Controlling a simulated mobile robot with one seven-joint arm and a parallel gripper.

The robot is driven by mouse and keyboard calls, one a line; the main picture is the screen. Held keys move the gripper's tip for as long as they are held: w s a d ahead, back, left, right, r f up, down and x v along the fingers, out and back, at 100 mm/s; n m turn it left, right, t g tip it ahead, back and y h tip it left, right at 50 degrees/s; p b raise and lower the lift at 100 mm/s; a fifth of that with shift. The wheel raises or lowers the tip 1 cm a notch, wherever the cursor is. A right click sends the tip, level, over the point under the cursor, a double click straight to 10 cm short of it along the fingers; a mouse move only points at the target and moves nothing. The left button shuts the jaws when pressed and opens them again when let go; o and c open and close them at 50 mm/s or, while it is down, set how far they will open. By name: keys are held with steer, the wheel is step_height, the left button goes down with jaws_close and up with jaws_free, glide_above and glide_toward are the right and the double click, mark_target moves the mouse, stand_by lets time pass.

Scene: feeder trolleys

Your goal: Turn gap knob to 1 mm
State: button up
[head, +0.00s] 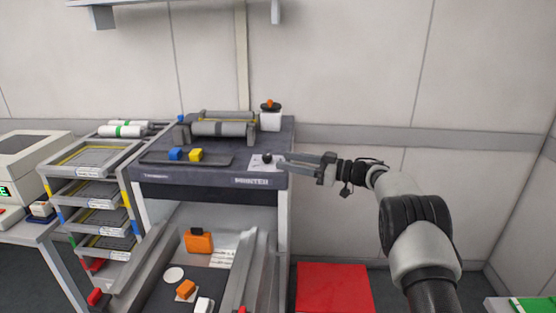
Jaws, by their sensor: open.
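The gap knob looks to be the small dark knob (267,158) on a white dial plate (258,166), at the front right of the printer's top (230,178). Its pointer and the dial marks are too small to read. My gripper (282,160) reaches in from the right, with its fingers level and pointing left. The fingertips are at or just beside the knob. I cannot tell whether they touch it or stand around it. The jaws are open.
Grey rollers (222,128) and a white box with an orange top (270,118) stand behind the knob. Blue (175,154) and yellow (196,155) blocks sit to its left. A tray rack (92,190) stands left. A red mat (334,288) lies on the floor.

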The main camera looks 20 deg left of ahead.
steer(key=d, duration=1.2)
steer(key=shift+s+d, duration=0.2)
steer(key=shift+s, duration=0.1)
